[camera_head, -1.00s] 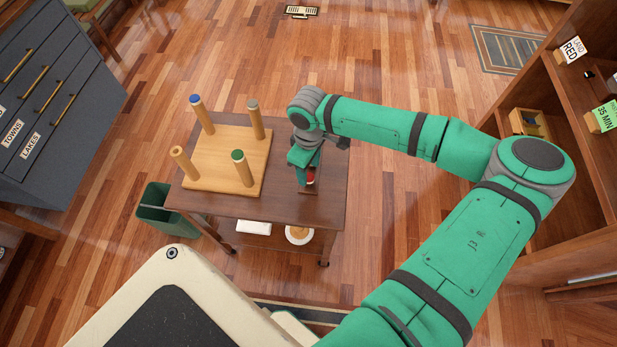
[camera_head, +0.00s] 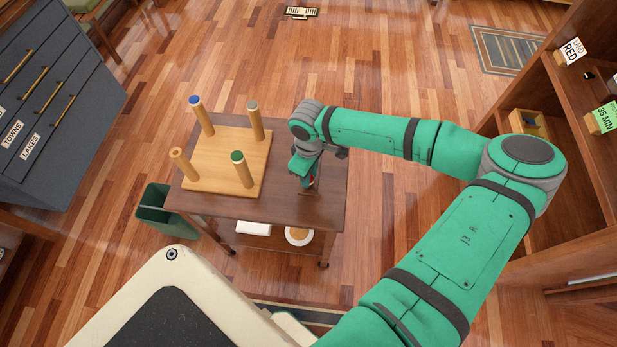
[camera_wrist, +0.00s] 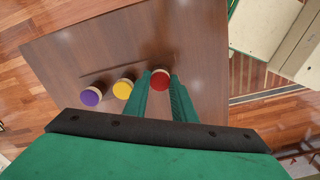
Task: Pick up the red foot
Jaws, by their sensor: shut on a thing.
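The red foot (camera_wrist: 160,75), a small round piece with a red top and a pale wooden side, sits between the two green fingers of my gripper (camera_wrist: 160,84) in the wrist view. My gripper is shut on it, low over the right part of the brown table (camera_head: 330,170). In the head view my gripper (camera_head: 307,180) covers most of the foot, and only a sliver of red shows. I cannot tell whether the foot still touches the table. A yellow foot (camera_wrist: 123,89) and a purple foot (camera_wrist: 92,97) stand in a row left of it.
A wooden stool (camera_head: 215,175) lies upside down on the table's left part, its legs up with differently coloured ends. A green bin (camera_head: 160,210) stands left of the table. The lower shelf holds a white item (camera_head: 253,228) and a round plate (camera_head: 299,236). Bookshelves (camera_head: 560,130) stand at right.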

